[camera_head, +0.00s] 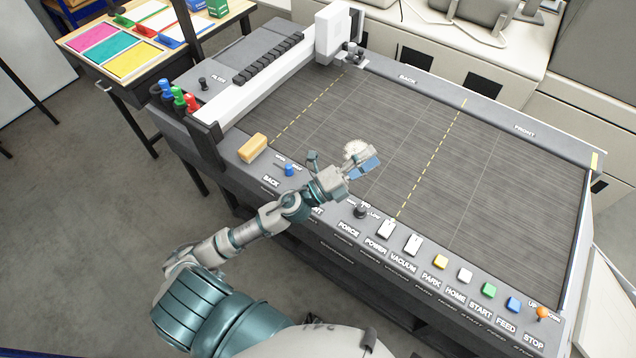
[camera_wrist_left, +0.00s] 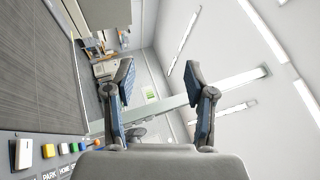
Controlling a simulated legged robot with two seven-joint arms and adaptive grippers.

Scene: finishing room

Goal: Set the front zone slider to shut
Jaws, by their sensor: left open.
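The cutting table (camera_head: 500,190) has a control strip along its near edge. A blue slider knob (camera_head: 289,169) stands above the BACK label on that strip. The FRONT label is mostly covered by my left wrist, and the front zone slider cannot be made out behind it. My left gripper (camera_head: 366,160) is above the near part of the dark bed, just beyond the strip. In the left wrist view the gripper (camera_wrist_left: 160,88) is open, with two blue-padded fingers wide apart and nothing between them. My right gripper is in neither view.
A dark force knob (camera_head: 360,211), two white rocker switches (camera_head: 386,229) and several coloured buttons run right along the strip. An orange lever (camera_head: 542,313) is at its right end. A wooden block (camera_head: 253,147) lies left of the BACK slider. A gantry (camera_head: 285,70) stands at the left.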

